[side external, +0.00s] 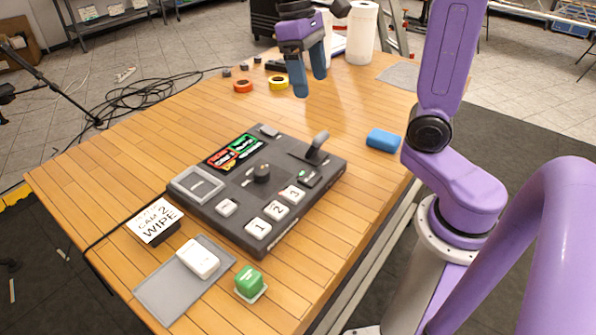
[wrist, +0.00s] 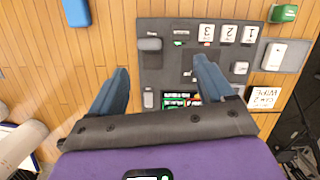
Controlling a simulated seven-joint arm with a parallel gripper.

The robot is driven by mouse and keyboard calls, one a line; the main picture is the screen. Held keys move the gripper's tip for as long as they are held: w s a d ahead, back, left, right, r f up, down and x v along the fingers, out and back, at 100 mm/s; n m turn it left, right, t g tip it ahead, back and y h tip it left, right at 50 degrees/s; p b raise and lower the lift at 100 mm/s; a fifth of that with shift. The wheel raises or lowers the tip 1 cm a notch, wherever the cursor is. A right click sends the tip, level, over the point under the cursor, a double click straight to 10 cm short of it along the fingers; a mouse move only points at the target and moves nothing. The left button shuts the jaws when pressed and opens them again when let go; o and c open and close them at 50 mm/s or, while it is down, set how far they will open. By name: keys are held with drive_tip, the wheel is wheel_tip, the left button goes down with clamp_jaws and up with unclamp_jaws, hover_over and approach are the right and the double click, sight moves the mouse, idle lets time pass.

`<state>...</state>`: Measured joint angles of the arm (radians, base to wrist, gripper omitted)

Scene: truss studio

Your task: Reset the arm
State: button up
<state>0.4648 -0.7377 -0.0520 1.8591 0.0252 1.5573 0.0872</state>
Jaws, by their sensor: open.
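My gripper (side external: 307,84) is purple with blue-grey fingers. In the side external view it hangs above the far part of the wooden table, fingers pointing down. In the wrist view my gripper (wrist: 160,82) has its fingers spread apart with nothing between them. It is open and empty, apart from every object. The dark control panel (side external: 226,236) sits mid-table, with numbered white buttons, a lever, a knob and a small lit screen. The panel (wrist: 151,75) also shows in the wrist view, partly hidden behind a finger.
A blue block (side external: 383,140) lies near the table's right edge. A sign (side external: 155,221), grey mat (side external: 160,292), white block (side external: 198,259) and green block (side external: 249,280) are in front.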

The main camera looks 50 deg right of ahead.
drive_tip(key=s+a+f+n+t, duration=0.1)
drive_tip(key=s+a+f+n, duration=0.1)
drive_tip(key=s+f+n, duration=0.3)
drive_tip(key=s+a+f+n+t, duration=0.1)
drive_tip(key=s+f+n, duration=0.4)
drive_tip(key=s, duration=0.8)
drive_tip(key=shift+a+f+n+t+y, duration=0.3)
drive_tip(key=shift+a+f+t+y, duration=0.15)
drive_tip(key=shift+a, duration=0.3)
